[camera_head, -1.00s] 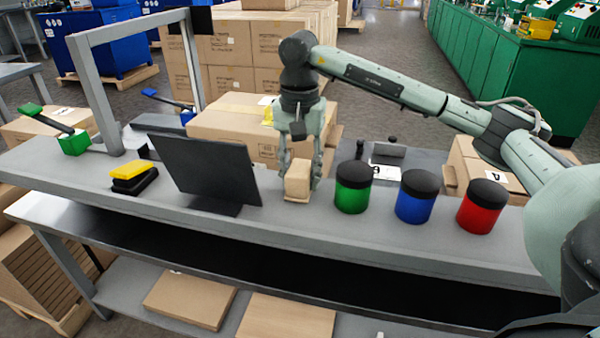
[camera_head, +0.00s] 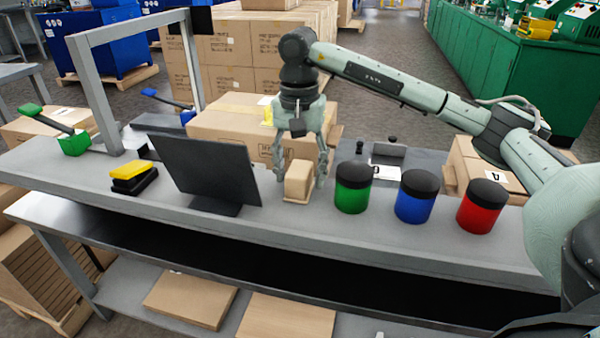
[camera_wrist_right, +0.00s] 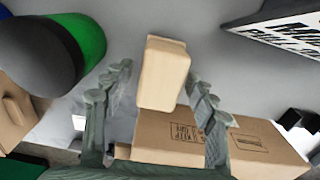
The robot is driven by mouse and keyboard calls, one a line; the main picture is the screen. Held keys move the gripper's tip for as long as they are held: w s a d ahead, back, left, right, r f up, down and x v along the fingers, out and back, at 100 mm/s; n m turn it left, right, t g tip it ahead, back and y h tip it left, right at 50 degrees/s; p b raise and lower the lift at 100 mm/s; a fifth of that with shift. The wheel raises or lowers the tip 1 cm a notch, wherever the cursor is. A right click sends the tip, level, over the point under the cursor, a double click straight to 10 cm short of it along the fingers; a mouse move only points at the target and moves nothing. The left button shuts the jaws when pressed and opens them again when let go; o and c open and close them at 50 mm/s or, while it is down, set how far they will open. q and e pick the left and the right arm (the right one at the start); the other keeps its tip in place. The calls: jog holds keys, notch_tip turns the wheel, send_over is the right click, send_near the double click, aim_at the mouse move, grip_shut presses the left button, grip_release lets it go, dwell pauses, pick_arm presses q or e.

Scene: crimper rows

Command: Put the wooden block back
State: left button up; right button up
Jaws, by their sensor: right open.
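The wooden block (camera_head: 299,180) stands on the grey shelf (camera_head: 270,222), between the black monitor and the green-banded jar. It also shows in the right wrist view (camera_wrist_right: 163,73), at the top middle. My right gripper (camera_head: 300,181) is open, with one finger on each side of the block and a visible gap to each. In the right wrist view its fingers (camera_wrist_right: 154,82) are spread wide, with the block between and beyond the tips. A thin light base shows under the block in the head view. My left gripper is not in view.
A green jar (camera_head: 352,187), a blue jar (camera_head: 416,197) and a red jar (camera_head: 482,206) with black lids stand to the right. The black monitor (camera_head: 207,168) stands close on the left. A cardboard box (camera_head: 235,125) is behind the shelf.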

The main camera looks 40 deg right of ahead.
aim_at(299, 166)
notch_tip(299, 166, up, 8)
jog(key=shift+w+f, duration=0.1)
notch_tip(299, 166, up, 3)
jog(key=shift+f+p, duration=0.15)
jog(key=shift+p, duration=0.5)
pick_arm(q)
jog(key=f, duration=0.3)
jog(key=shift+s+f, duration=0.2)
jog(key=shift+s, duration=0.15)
pick_arm(e)
jog(key=shift+r, duration=0.55)
jog(key=shift+f, duration=0.1)
